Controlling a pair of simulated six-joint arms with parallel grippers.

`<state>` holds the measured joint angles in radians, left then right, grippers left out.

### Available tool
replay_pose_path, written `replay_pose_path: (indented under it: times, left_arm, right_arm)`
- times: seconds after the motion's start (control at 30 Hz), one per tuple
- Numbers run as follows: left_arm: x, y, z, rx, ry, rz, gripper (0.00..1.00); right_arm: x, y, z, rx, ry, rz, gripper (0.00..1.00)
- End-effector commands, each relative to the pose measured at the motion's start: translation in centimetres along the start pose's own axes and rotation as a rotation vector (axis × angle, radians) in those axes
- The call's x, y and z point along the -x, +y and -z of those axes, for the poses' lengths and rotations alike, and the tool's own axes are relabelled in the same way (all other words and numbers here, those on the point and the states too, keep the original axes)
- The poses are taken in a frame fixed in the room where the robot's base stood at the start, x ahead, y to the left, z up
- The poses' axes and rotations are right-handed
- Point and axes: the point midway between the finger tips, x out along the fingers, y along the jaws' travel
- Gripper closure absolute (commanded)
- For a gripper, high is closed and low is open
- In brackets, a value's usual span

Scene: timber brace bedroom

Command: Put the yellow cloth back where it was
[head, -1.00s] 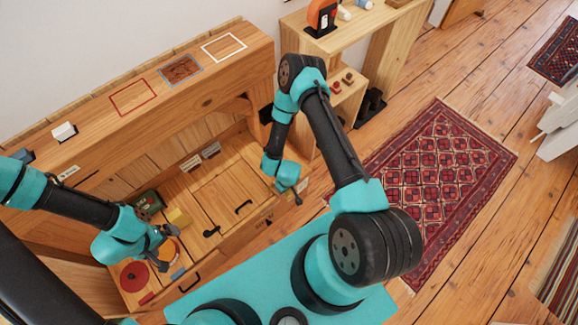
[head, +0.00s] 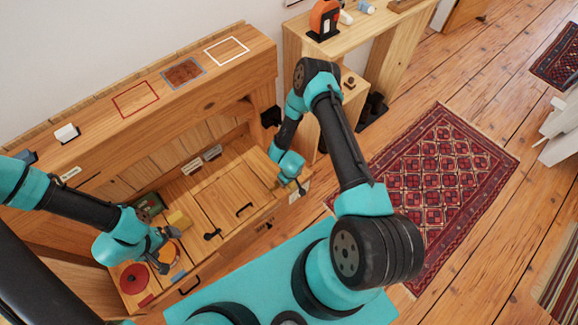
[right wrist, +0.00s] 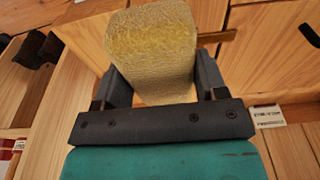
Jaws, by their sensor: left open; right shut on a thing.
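The yellow cloth (right wrist: 152,48) shows in the right wrist view as a thick, rough-textured, block-like piece. My right gripper (right wrist: 155,85) is shut on it, one dark finger along each side. In the head view my right gripper (head: 299,187) is near the right end of the wooden bench (head: 225,95), and the cloth cannot be made out there.
Red (head: 135,100) and white (head: 227,51) outlines mark the bench's upper ledge, with a brown patch (head: 184,73) between them. A white block (head: 67,133) sits further left. A red disc (head: 134,278) lies near my left gripper. A shelf (head: 355,35) stands right of the bench.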

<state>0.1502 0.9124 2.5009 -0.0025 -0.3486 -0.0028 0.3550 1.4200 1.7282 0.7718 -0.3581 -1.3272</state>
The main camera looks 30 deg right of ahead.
Motion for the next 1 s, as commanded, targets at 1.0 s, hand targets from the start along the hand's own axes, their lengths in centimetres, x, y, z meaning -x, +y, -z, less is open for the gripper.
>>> replay_pose_path:
  times: [1.0]
  left_arm:
    - [0.0,0.0,0.0,0.0,0.0,0.0,0.05]
  right_arm:
    - [-1.7,5.6,6.0,-0.004,0.002,-0.001,0.53]
